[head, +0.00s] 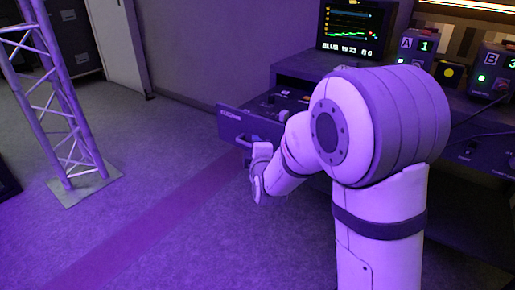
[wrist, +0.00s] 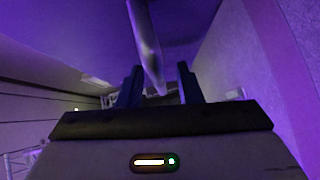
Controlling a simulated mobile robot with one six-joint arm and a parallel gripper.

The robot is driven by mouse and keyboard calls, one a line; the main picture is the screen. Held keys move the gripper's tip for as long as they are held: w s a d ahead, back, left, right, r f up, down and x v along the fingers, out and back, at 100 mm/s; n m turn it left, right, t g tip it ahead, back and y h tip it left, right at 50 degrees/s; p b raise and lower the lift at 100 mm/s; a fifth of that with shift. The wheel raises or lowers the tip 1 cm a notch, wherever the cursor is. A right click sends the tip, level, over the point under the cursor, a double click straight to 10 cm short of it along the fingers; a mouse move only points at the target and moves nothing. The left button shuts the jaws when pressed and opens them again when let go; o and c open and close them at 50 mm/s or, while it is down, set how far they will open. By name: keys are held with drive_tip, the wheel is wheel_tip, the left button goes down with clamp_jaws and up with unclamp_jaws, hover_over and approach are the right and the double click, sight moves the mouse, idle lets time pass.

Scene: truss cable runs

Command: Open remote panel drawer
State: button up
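The remote panel drawer (head: 232,121) is a dark drawer at the left end of the desk in the head view. It stands out from the desk, and knobs on its top panel show. A small handle (head: 243,141) is on its front face. My gripper (head: 258,188) is just in front of and below the drawer front, close to the handle. Contact cannot be told. In the wrist view, the two dark fingers (wrist: 158,82) are apart, with a pale bar beyond or between them. I cannot tell what that bar is. My arm hides the drawer's right part.
The desk carries a monitor (head: 352,30) and boxes marked A (head: 414,50) and B (head: 493,70) at the right. A truss tower (head: 75,168) stands on a base plate at the left. The floor between tower and desk is clear.

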drive_tip(key=shift+s, duration=0.1)
drive_tip(key=p+v, duration=0.2)
drive_tip(key=v, duration=0.5)
drive_tip(key=shift+s, duration=0.3)
drive_tip(key=s+d+r+m+g+h+p, duration=0.1)
drive_tip(key=s+d+r+m+g+p, duration=0.25)
drive_tip(key=r+p, duration=0.5)
drive_tip(key=s+d+r+m+g+p, duration=0.3)
drive_tip(key=d+r+m+p, duration=0.15)
drive_tip(key=r+p, duration=0.4)
drive_tip(key=s+d+r+m+g+h+p, duration=0.1)
drive_tip(key=s+d+r+m+g+p, duration=0.2)
drive_tip(key=s+r+p, duration=0.4)
drive_tip(key=s+d+r+m+g+h+p, duration=0.1)
drive_tip(key=s+d+r+m+g+p, duration=0.3)
drive_tip(key=s+r+m+p, duration=0.3)
drive_tip(key=s+d+r+p, duration=0.1)
drive_tip(key=s+r, duration=0.1)
drive_tip(key=s, duration=0.1)
drive_tip(key=shift+s+m, duration=0.3)
drive_tip(key=shift+s, duration=0.1)
